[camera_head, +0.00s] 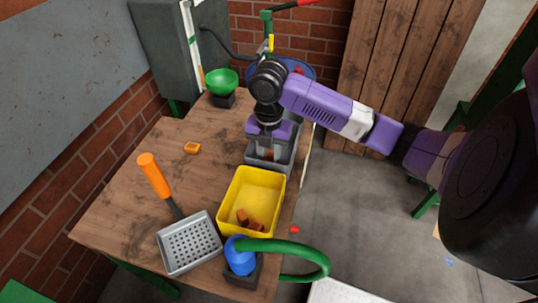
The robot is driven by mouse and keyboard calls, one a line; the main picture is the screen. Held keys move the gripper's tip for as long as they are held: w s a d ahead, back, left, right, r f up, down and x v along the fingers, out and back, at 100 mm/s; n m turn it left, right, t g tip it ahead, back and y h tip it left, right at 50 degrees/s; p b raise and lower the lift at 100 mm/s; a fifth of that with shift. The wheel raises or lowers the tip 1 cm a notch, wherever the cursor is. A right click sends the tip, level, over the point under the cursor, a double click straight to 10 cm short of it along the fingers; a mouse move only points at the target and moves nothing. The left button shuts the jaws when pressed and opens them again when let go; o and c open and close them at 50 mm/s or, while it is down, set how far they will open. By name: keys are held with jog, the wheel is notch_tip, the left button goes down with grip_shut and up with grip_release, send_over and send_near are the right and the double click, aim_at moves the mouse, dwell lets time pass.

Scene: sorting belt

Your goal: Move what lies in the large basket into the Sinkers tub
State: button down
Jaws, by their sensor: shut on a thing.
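My gripper (268,152) points down inside or just over a grey tub (256,167) near the right edge of the table. It is shut on a small brownish piece (268,154), mostly hidden between the fingers and the tub walls. A grey perforated basket (190,243) with an orange handle lies at the front left and looks empty. A yellow tub (238,190) stands in front of the grey tub, with a few brown pieces (248,220) at its near end. No label is readable, so I cannot tell which tub is Sinkers.
A small orange piece (192,148) lies on the wooden table (140,205). A green bowl (221,81) sits on a dark base at the back left. A blue device (239,256) with a green hose (300,247) stands at the front. The table's left middle is clear.

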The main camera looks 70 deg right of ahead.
aim_at(270, 158)
jog(key=shift+f+b, duration=0.3)
jog(key=shift+f, duration=0.2)
jog(key=c, duration=1.1)
grip_release()
jog(key=shift+o, duration=0.2)
jog(key=shift+r, duration=0.1)
notch_tip(270, 158, up, 13)
jog(key=p, duration=0.1)
jog(key=shift+s, duration=0.1)
